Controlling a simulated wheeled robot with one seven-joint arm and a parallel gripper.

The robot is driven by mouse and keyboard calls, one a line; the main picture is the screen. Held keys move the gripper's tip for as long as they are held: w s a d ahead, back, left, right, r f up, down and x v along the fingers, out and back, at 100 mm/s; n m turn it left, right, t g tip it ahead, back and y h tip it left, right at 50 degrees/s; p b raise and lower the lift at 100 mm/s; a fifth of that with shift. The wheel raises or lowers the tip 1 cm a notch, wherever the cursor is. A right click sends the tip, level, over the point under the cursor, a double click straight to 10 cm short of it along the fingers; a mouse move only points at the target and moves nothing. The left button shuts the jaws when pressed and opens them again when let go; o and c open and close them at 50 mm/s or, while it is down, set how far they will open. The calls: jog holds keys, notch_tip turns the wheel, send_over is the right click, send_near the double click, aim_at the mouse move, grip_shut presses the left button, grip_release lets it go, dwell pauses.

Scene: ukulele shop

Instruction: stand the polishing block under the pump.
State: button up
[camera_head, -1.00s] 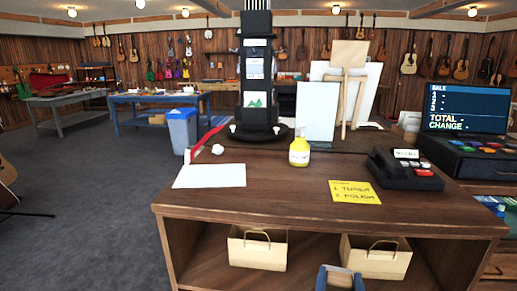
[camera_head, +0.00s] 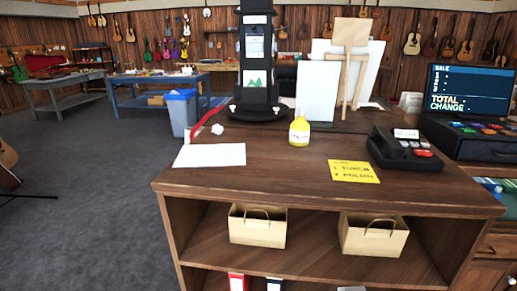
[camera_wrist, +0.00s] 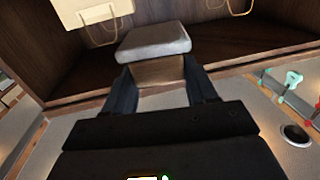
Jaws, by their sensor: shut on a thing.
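The polishing block (camera_wrist: 155,42) has a pale grey pad on top of a wooden body. My gripper (camera_wrist: 157,72) is shut on its wooden part, with one dark finger on each side, in front of the open counter shelf. In the head view my gripper is out of the picture. A yellow bottle (camera_head: 299,132) with a white label and pale top stands upright on the counter (camera_head: 270,180). It may be the pump; its spout is too small to make out. The block is apart from it.
A yellow note (camera_head: 353,172), a white sheet (camera_head: 209,155) and a black card terminal (camera_head: 402,150) lie around the bottle. A dark stand (camera_head: 256,65) and small easel are behind. Paper bags (camera_head: 257,227) stand on the shelf. Bare wood lies in front of the bottle.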

jog(key=f, duration=0.1)
jog(key=w+f, duration=0.1)
jog(key=f, duration=0.1)
jog(key=shift+w+f, duration=0.25)
jog(key=shift+w, duration=0.05)
jog(key=shift+w+f, duration=0.2)
jog(key=shift+f, duration=0.45)
jog(key=s+f, duration=0.4)
jog(key=f, duration=0.1)
jog(key=shift+s+f, duration=0.3)
jog(key=shift+f, duration=0.1)
